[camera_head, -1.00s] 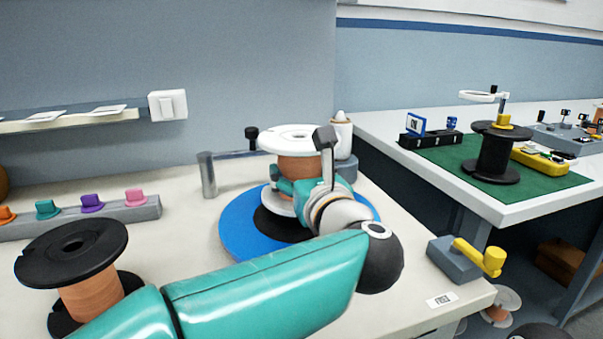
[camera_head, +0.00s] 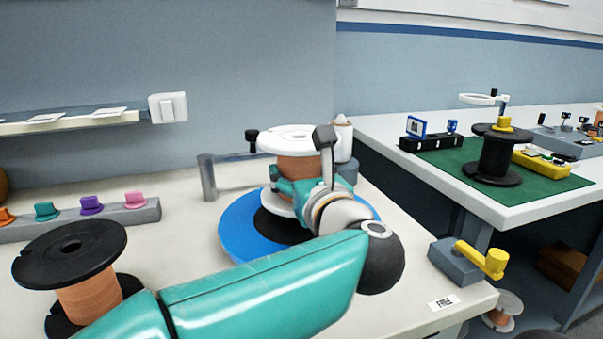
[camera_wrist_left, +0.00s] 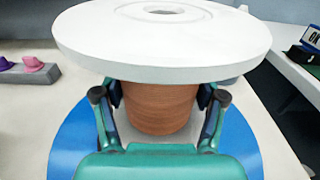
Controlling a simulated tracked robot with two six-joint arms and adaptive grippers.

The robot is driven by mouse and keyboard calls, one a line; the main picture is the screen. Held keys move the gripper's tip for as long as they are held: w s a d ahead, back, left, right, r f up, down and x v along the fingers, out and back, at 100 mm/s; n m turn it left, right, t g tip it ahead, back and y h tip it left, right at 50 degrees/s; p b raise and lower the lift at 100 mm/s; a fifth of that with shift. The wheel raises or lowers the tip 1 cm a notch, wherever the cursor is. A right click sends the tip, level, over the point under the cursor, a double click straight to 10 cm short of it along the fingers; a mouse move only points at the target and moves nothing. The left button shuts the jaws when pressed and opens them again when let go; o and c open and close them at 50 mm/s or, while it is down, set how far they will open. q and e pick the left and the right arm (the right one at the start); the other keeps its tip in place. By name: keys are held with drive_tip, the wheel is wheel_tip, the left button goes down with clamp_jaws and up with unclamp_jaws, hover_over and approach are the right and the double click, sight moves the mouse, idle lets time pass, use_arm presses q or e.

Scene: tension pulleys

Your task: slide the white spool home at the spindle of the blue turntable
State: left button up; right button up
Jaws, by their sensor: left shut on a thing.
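The white spool (camera_head: 288,134), with white flanges and a copper-coloured winding, stands upright over the blue turntable (camera_head: 240,232). My left gripper (camera_head: 298,186) is shut on its winding, below the upper flange. In the left wrist view the fingers (camera_wrist_left: 160,108) press on both sides of the winding (camera_wrist_left: 158,106), and the white upper flange (camera_wrist_left: 165,45) fills the top. The turntable's blue rim (camera_wrist_left: 72,140) shows below. The spindle is hidden by the spool, so I cannot tell whether the lower flange touches the turntable's black centre. My right gripper is not in view.
A black-flanged spool (camera_head: 75,255) stands at the front left. A rail (camera_head: 100,216) with coloured knobs lies behind it. A grey post (camera_head: 207,178) with an arm stands behind the turntable. A yellow crank (camera_head: 480,256) sits at the bench's right edge.

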use_arm(q)
drive_tip(key=shift+f+b, duration=0.3)
drive_tip(key=shift+b, duration=0.1)
drive_tip(key=shift+d+r, duration=0.1)
drive_tip(key=shift+r, duration=0.2)
drive_tip(key=shift+r, duration=0.15)
idle(0.9)
drive_tip(key=shift+f+b, duration=0.4)
drive_tip(key=shift+b, duration=0.1)
drive_tip(key=shift+r, duration=0.25)
idle(0.3)
drive_tip(key=shift+r, duration=0.2)
idle(0.6)
